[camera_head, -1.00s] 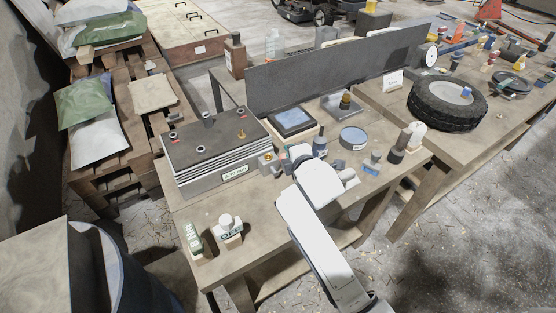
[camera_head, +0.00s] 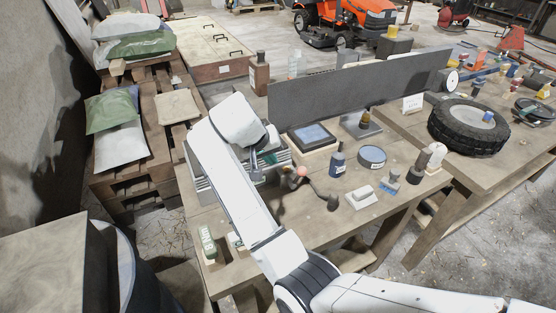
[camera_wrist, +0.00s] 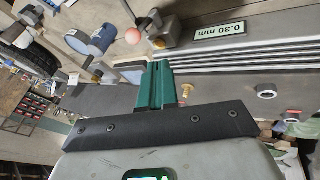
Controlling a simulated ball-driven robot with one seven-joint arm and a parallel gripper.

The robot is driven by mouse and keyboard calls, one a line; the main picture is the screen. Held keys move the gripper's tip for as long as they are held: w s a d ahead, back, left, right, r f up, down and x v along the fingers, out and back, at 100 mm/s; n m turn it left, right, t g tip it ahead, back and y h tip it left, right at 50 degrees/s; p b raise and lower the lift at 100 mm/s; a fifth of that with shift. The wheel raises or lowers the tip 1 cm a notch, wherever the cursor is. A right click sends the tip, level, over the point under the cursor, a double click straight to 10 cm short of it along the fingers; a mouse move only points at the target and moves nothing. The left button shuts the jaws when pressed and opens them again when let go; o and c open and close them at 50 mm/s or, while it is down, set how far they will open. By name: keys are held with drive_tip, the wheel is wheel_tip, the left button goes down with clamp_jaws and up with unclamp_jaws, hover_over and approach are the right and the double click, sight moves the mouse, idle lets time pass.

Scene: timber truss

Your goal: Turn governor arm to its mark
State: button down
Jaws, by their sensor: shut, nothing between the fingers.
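The governor arm (camera_head: 319,189) seems to be the dark lever on the near table, with a pink-red ball (camera_head: 302,171) at one end, just right of the plate stack. In the wrist view, the ball (camera_wrist: 134,35) is at the top, with a thin dark rod running up from it. My gripper (camera_wrist: 158,85) has green fingers, shut and empty, pointing over the plate stack. The ball is apart from the fingertips, above and left of them in the wrist view. I cannot make out the arm's mark. In the head view, my arm hides part of the stack.
A blue bottle (camera_head: 338,163), a round tin (camera_head: 372,157) and a framed screen (camera_head: 312,137) stand near the lever. A tall grey panel (camera_head: 350,88) stands behind them.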

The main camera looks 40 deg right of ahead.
approach(291, 184)
drive_tip(key=w+d, duration=0.1)
drive_tip(key=w, duration=0.2)
drive_tip(key=shift+s+d+f+p, duration=0.25)
drive_tip(key=shift+s+d+p, duration=0.1)
drive_tip(key=shift+d, duration=0.25)
drive_tip(key=shift+s+d+f+p, duration=0.2)
drive_tip(key=shift+s+d+p, duration=0.15)
drive_tip(key=shift+d, duration=0.3)
drive_tip(key=shift+s+d+f+p, duration=0.25)
drive_tip(key=shift+s+d+p, duration=0.05)
drive_tip(key=shift+d, duration=0.3)
drive_tip(key=shift+w+f, duration=0.1)
